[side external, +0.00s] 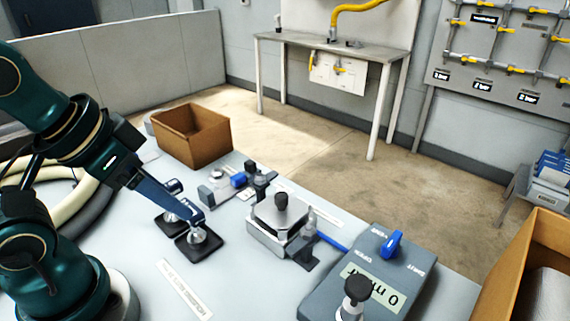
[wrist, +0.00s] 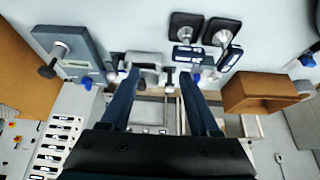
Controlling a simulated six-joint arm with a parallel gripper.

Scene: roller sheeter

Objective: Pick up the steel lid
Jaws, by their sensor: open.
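In the wrist view, a bright steel piece (wrist: 145,60) that looks like this assembly shows just beyond the left fingertip; the lid's edge cannot be told apart there. My gripper (side external: 184,201) is open and empty, with its blue fingers to the left of the lid and apart from it. In the wrist view, my gripper (wrist: 158,76) has its fingers spread wide.
A grey box with a display (side external: 370,285) and blue handle stands right of the lid. A cardboard box (side external: 192,138) stands at the table's back left, another (side external: 538,255) at far right. Small fittings (side external: 238,181) sit behind.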

